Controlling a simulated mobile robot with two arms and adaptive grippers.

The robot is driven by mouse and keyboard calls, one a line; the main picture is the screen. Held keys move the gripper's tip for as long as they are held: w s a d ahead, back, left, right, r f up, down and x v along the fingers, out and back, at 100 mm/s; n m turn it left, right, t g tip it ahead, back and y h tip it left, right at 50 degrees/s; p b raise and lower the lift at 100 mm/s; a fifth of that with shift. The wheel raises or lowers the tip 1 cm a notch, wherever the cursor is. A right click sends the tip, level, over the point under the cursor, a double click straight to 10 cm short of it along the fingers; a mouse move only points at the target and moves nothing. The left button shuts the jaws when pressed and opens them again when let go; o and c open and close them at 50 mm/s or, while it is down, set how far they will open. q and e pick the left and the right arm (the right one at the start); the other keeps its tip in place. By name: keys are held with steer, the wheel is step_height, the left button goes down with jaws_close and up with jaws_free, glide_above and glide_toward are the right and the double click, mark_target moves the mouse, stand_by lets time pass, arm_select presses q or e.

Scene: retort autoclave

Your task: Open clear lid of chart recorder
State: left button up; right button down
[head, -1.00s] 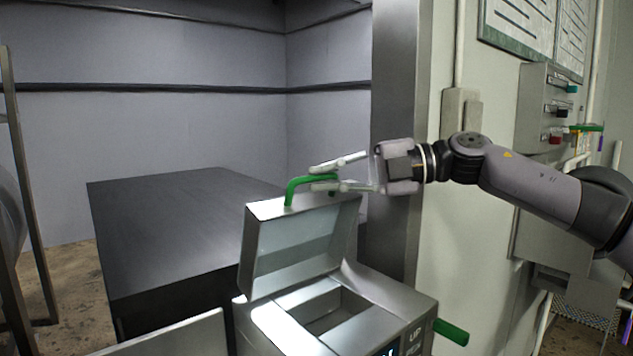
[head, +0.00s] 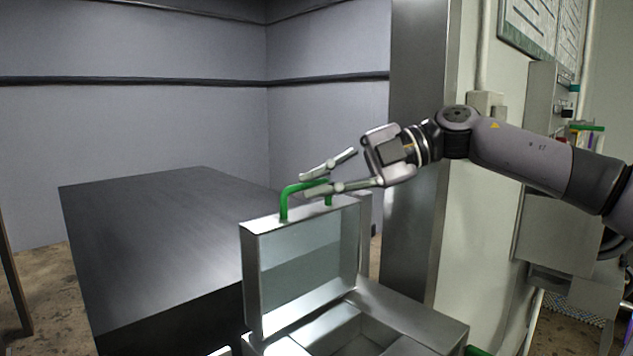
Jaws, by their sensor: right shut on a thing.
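The chart recorder (head: 425,318) is a metal box at the bottom centre, with its hollow interior showing. Its lid (head: 303,262) has a metal frame and a clear pane, and stands up nearly vertical above the box. A green handle (head: 284,205) is on the lid's top edge. My right gripper (head: 304,185) reaches in from the right and is shut on the handle, its two fingers on either side of the bar. My left gripper is not in view.
A dark flat-topped block (head: 170,245) stands behind and left of the recorder. A metal post (head: 415,130) rises behind it on the right. Grey control boxes (head: 540,110) are on the wall at the right, behind my right arm.

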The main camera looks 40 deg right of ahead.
steer(key=c, duration=2)
jaws_free()
steer(key=shift+d+r, duration=0.1)
steer(key=shift+r, duration=0.5)
steer(key=shift+o, duration=0.2)
steer(key=shift+s, duration=0.25)
steer(key=shift+f, duration=0.1)
steer(key=shift+w+f, duration=0.1)
steer(key=shift+f, duration=0.1)
steer(key=shift+r, duration=0.1)
step_height(320, 180, up, 10)
steer(key=shift+c, duration=0.2)
